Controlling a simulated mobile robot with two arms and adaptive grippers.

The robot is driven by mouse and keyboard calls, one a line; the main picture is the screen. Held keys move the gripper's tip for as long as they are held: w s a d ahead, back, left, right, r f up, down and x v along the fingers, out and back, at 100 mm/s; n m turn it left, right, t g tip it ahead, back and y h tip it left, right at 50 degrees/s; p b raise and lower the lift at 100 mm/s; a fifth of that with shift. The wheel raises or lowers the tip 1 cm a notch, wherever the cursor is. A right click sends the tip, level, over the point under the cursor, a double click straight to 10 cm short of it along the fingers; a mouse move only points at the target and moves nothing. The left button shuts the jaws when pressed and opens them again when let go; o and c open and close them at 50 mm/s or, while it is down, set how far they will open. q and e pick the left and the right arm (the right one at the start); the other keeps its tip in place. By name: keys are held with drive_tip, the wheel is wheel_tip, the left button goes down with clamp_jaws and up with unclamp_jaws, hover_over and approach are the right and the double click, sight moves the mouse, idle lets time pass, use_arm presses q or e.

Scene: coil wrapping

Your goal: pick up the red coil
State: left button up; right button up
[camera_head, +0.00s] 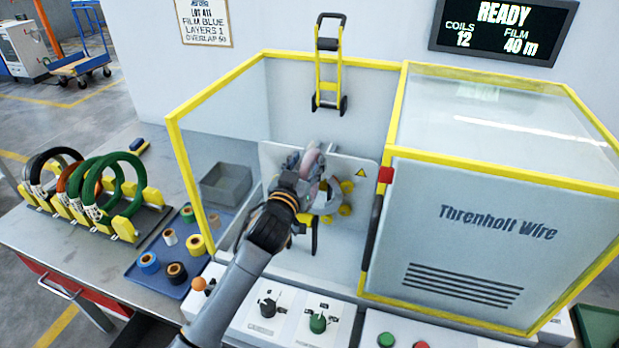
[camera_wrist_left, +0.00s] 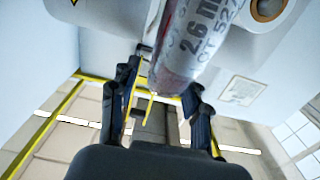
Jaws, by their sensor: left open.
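A pale reddish coil (camera_head: 313,163), seemingly under clear film, stands inside the wrapping machine, largely hidden behind my left gripper (camera_head: 306,176). In the left wrist view, a curved part of the coil (camera_wrist_left: 188,45) with a grey printed label reaches down from the top, close to the fingertips. My left gripper (camera_wrist_left: 166,78) is open there, its two fingers apart. I cannot tell whether the coil is between the fingers or touching them. My right gripper is not in view.
The yellow-framed machine opening (camera_head: 185,155) surrounds my left arm, with a closed cabinet (camera_head: 480,235) at right. A rack (camera_head: 122,228) of several coils and a blue tray (camera_head: 180,290) with tape rolls stand at left. Control knobs (camera_head: 318,323) lie below.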

use_arm(q)
drive_tip(key=shift+x, duration=1.4)
drive_tip(key=shift+s, duration=0.1)
clamp_jaws()
